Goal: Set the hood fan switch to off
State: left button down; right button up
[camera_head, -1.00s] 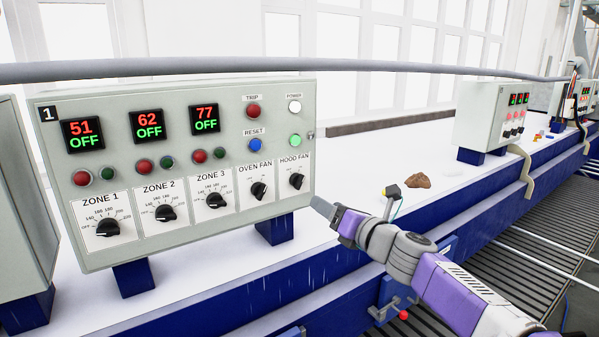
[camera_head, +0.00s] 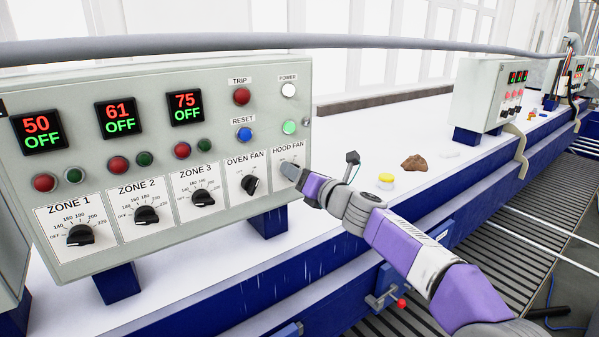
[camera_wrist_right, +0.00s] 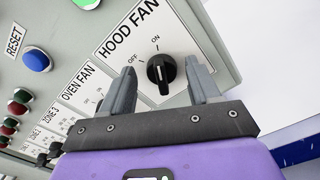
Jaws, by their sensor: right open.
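The hood fan switch is a black rotary knob (camera_wrist_right: 161,72) on a white plate labelled HOOD FAN (camera_head: 289,150), at the lower right of the grey control panel (camera_head: 215,80). In the right wrist view its white pointer mark is turned towards ON, with OFF to the left. My right gripper (camera_head: 292,172) is at the panel face and covers the knob in the head view. In the right wrist view its open fingers (camera_wrist_right: 160,70) stand one on either side of the knob, with a visible gap on both sides. My left gripper is not in view.
The oven fan knob (camera_head: 250,183) is close on the left. The reset button (camera_head: 244,134) and a lit green button (camera_head: 289,127) sit above. A grey pipe (camera_head: 300,41) runs across above the panel. A yellow-lidded jar (camera_head: 386,181) and brown lump (camera_head: 414,163) lie to the right.

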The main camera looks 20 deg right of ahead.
jog(key=shift+w+f, duration=0.1)
jog(key=shift+w, duration=0.05)
jog(key=shift+c, duration=0.2)
jog(key=c, duration=1)
jog(key=shift+o, duration=0.2)
jog(key=shift+n, duration=0.3)
jog(key=n+b, duration=0.1)
jog(key=n, duration=0.2)
jog(key=n+b, duration=0.1)
jog(key=n, duration=0.3)
jog(key=n+b, duration=0.1)
jog(key=n, duration=0.3)
jog(key=shift+a, duration=0.3)
jog(key=shift+n, duration=0.3)
